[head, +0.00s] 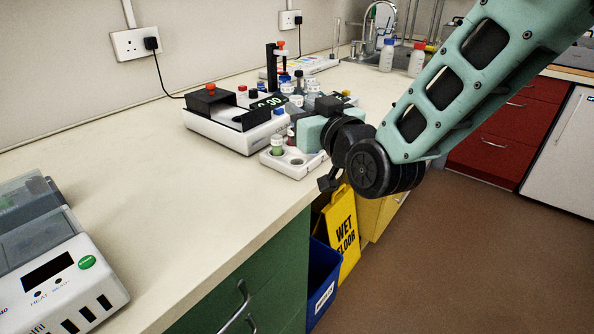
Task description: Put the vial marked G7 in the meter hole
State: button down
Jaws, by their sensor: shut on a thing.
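My gripper (310,134) is over the white vial holder (292,170) near the bench's front edge. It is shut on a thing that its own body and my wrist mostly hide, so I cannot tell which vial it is. A vial with green contents (277,147) stands in the holder's left part, and a dark red part of another vial (291,135) shows right beside the gripper. A white meter (220,129) with a black top and a green-digit display (270,100) stands to the left. I cannot make out its hole or any G7 mark.
Several capped vials and bottles (287,89) crowd behind the gripper, with a black stand (271,68) there. A white instrument (60,275) is at the lower left. The bench (150,190) between it and the meter is clear. A yellow wet-floor sign (343,232) stands below.

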aim_at(303, 166)
jog(key=shift+f+b, duration=0.35)
jog(key=shift+f, duration=4.45)
jog(key=shift+f+b, duration=0.3)
jog(key=shift+b, duration=0.05)
jog(key=c, duration=1.3)
grip_release()
jog(key=shift+r, duration=0.1)
jog(key=shift+o, duration=0.2)
jog(key=shift+r+p, duration=0.1)
jog(key=shift+p, duration=0.45)
